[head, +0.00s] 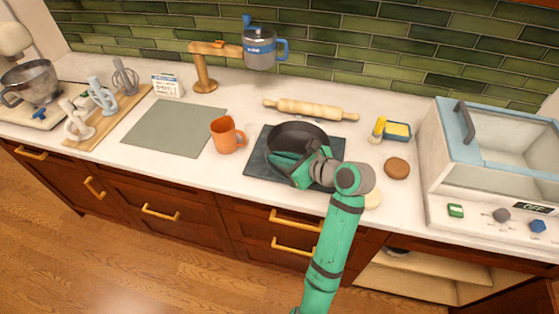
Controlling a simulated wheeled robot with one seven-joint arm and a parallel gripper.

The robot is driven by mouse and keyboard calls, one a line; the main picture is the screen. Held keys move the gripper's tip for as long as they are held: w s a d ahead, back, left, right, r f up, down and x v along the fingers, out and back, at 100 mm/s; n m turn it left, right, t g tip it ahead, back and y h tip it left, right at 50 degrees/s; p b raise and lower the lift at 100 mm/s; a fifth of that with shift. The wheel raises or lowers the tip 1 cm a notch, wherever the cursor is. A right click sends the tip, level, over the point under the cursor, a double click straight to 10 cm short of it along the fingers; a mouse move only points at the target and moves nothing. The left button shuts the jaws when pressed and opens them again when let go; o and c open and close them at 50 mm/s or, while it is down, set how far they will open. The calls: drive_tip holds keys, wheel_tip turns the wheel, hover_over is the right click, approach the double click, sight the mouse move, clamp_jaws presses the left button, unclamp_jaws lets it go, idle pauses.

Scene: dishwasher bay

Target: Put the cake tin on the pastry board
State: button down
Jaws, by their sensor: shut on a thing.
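The cake tin (299,130) is a dark round tin at the centre of the head view. My gripper (288,162) is shut on its near side, and the fingers hide part of the tin. A dark slate-like square board (262,178) lies directly under the tin and gripper; I cannot tell whether the tin touches it. A flat grey-green square board (173,127) lies bare on the counter to the left. I cannot tell from looks alone which of the two is the pastry board.
An orange mug (226,136) stands between the two boards. A rolling pin (310,109) lies behind the tin. A brown round item (396,168) and a yellow sponge (397,131) lie to the right.

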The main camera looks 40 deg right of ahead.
drive_tip(key=shift+f, duration=0.65)
drive_tip(key=c, duration=1.9)
unclamp_jaws()
drive_tip(key=v, duration=1.2)
